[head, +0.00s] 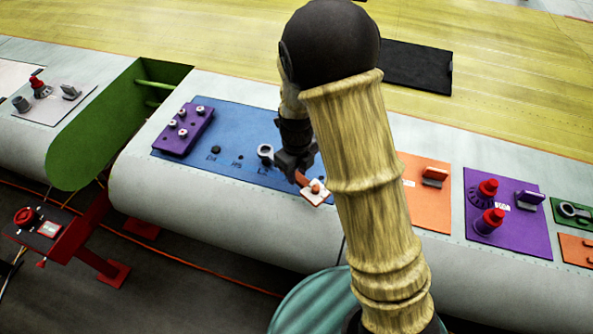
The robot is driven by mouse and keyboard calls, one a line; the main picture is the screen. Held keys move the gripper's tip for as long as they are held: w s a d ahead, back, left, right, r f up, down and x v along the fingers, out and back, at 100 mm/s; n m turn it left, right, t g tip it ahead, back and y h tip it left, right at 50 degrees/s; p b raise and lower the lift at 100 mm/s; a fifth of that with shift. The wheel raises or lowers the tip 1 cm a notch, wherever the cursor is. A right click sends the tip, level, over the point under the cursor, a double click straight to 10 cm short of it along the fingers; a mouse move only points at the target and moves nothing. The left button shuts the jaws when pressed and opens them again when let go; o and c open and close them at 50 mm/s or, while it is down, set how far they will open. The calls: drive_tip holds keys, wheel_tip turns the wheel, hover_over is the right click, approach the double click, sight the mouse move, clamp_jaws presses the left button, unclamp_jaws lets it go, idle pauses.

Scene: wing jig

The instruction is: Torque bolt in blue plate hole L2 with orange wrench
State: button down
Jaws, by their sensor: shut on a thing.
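The blue plate (228,116) lies on the pale wing surface, left of my arm. My gripper (295,163) is low over the plate's right part, shut on the orange wrench (306,181). The wrench's orange end points down-right, beside a small white piece with orange on it. A grey ring (265,151) at the gripper's left, near the L label, looks like the wrench's head. I cannot tell whether it sits around a bolt. Hole L2 is not clearly visible.
A purple block (184,130) with several bolts stands on the plate's left. Right of my arm are an orange plate (425,200), a purple plate (510,237) with red-topped parts, and a green plate (572,213). A green rib (105,130) and red stand (75,235) are left.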

sight(289, 194)
drive_tip(key=shift+f+b, duration=0.95)
drive_tip(key=shift+f, duration=0.35)
drive_tip(key=shift+s+r+p, duration=0.1)
drive_tip(key=shift+p, duration=0.2)
drive_tip(key=shift+f+b, duration=0.35)
drive_tip(key=shift+f, duration=0.5)
drive_tip(key=shift+a, duration=0.1)
drive_tip(key=shift+s+a+m+p, duration=0.55)
drive_tip(key=shift+a+m+p, duration=0.15)
drive_tip(key=shift+m+p, duration=0.15)
drive_tip(key=shift+s+a+f+m, duration=0.1)
drive_tip(key=shift+s+a+m, duration=0.15)
drive_tip(key=shift+a+m, duration=0.1)
